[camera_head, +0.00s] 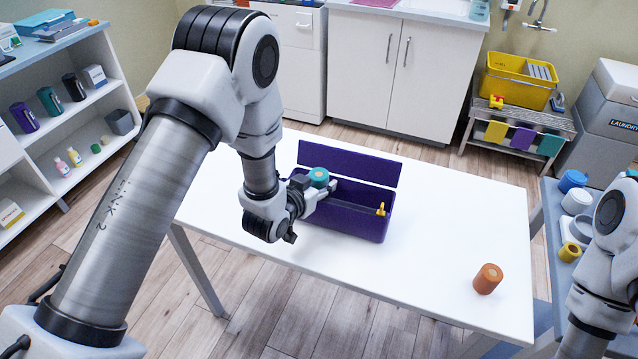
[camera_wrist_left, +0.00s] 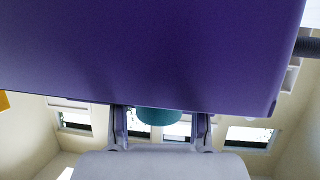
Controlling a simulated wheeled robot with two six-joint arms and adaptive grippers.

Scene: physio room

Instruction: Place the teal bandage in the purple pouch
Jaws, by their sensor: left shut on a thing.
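The purple pouch (camera_head: 345,219) stands on the white table with its lid (camera_head: 350,163) raised at the back and a yellow clasp on its right part. My left gripper (camera_head: 321,187) is at the pouch's left end, shut on the teal bandage (camera_head: 319,175). The bandage shows over the left end of the opening; how far above or inside cannot be told. In the left wrist view the bandage (camera_wrist_left: 158,116) sits between the two fingers, and the purple pouch (camera_wrist_left: 150,50) fills the upper part. My right gripper is out of view.
A side table with blue, white and yellow rolls (camera_head: 573,181) is at the right edge. A shelf unit (camera_head: 100,95) stands at the left. The table's right middle is clear.

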